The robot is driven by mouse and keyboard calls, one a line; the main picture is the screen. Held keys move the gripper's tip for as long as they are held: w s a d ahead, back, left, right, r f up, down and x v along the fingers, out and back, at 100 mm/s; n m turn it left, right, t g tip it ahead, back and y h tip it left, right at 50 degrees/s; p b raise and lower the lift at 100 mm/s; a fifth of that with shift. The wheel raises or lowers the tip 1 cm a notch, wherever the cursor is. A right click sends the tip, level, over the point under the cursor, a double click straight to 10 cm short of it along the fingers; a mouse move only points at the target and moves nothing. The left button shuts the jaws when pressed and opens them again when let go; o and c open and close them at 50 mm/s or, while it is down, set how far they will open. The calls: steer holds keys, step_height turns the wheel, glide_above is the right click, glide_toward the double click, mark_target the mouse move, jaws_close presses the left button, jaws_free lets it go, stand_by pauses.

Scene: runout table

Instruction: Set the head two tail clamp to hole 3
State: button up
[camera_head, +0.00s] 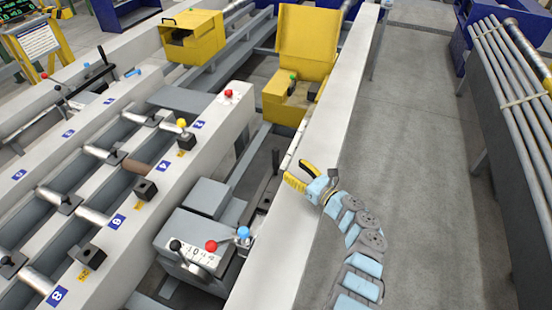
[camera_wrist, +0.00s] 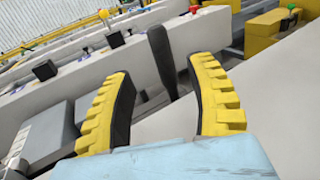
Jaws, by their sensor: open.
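My gripper (camera_head: 298,174) is open and empty above the long pale beam on the right side of the machine. In the wrist view, its two yellow ribbed fingers (camera_wrist: 161,75) are spread wide. A black upright lever (camera_wrist: 162,60) shows between and beyond them, apart from both. In the head view, this dark lever (camera_head: 275,163) stands left of my gripper, in the channel beside the beam, on a dark grey base (camera_head: 265,192). It looks like the tail clamp's handle, but no label or hole number on it is readable.
The long pale beam (camera_head: 333,120) runs beside my gripper. A grey control box (camera_head: 196,256) with black, red and blue knobs stands front left of the lever. A yellow housing (camera_head: 305,40) stands behind. Numbered stations line the left beam.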

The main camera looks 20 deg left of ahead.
mark_target(278, 158)
steer(key=b+x, duration=0.4)
steer(key=x, duration=0.4)
steer(key=shift+f+b, duration=0.15)
steer(key=shift+b, duration=0.15)
steer(key=shift+w+a+r+b, duration=0.2)
steer(key=shift+w+a+b, duration=0.15)
steer(key=shift+a+b, duration=0.25)
jaws_close()
